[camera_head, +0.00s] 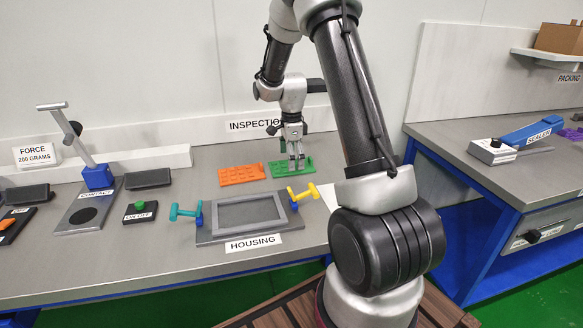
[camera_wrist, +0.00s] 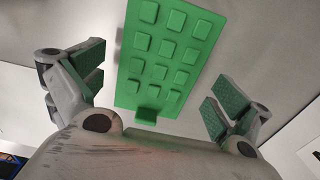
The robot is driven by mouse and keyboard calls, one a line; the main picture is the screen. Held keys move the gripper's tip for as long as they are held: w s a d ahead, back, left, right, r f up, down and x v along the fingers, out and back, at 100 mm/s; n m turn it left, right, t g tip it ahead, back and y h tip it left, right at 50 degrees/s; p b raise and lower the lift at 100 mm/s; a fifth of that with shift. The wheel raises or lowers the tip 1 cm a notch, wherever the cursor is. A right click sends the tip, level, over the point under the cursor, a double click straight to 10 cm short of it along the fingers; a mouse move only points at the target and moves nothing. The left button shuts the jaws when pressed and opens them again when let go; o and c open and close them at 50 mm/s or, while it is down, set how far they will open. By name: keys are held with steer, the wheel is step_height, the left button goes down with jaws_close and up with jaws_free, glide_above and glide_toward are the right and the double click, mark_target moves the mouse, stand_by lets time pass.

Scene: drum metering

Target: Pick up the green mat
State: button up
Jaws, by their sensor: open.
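The green mat (camera_head: 283,170) lies flat on the grey bench at the back, right of the orange mat. It is a rectangle with rows of raised square pads and a small tab at one short end. In the wrist view the green mat (camera_wrist: 168,55) lies between the two fingers, with its tab toward the gripper body. My gripper (camera_head: 295,165) is over the mat, pointing down, fingers spread apart and holding nothing. In the wrist view the fingers of my gripper (camera_wrist: 152,88) stand on either side of the mat. I cannot tell how high the fingertips are above the bench.
The orange mat (camera_head: 242,175) lies just left of the green one. The housing fixture (camera_head: 245,217) with teal and yellow handles (camera_head: 303,193) stands in front. A lever press (camera_head: 97,178) and a green button box (camera_head: 140,212) are at left. A sealer (camera_head: 527,137) sits on the right bench.

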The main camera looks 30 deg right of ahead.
steer(key=shift+f, duration=0.35)
steer(key=c, duration=1.5)
steer(key=shift+o, duration=0.2)
steer(key=shift+r, duration=0.1)
